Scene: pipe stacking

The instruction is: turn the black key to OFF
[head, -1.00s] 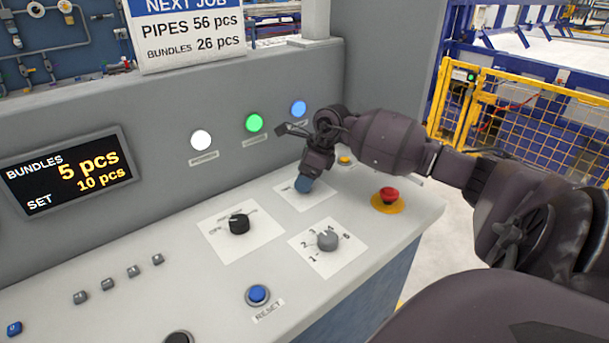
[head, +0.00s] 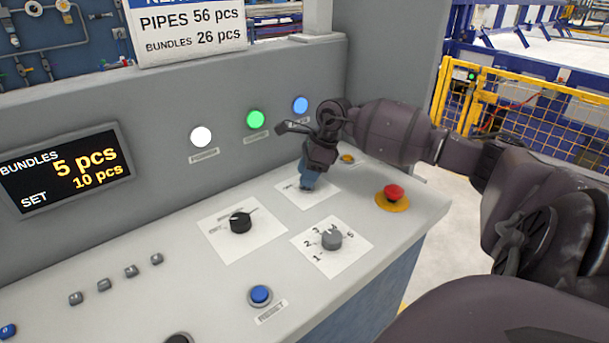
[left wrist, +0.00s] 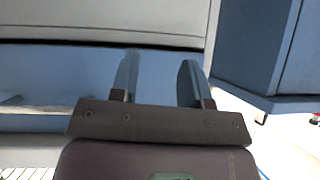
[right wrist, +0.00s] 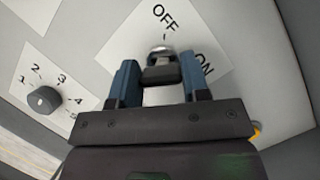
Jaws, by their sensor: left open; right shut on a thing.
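The black key (right wrist: 160,73) sits in a silver lock on a white plate (right wrist: 205,40) with OFF and ON labels in the right wrist view. My right gripper (right wrist: 160,72) has its two blue fingers on either side of the key's head and is shut on it. In the head view my right gripper (head: 308,180) reaches down to the key's plate (head: 290,192); its fingers hide the key there. I cannot tell the key's exact angle. My left gripper (left wrist: 155,80) is open and empty in front of a blue panel, out of the head view.
A black selector knob (head: 240,221) and a grey numbered knob (head: 331,239) stand near the key plate. A red emergency button (head: 393,193) is to the right. A blue reset button (head: 260,295) is nearer the front. White, green and blue lamps (head: 256,119) line the upright panel.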

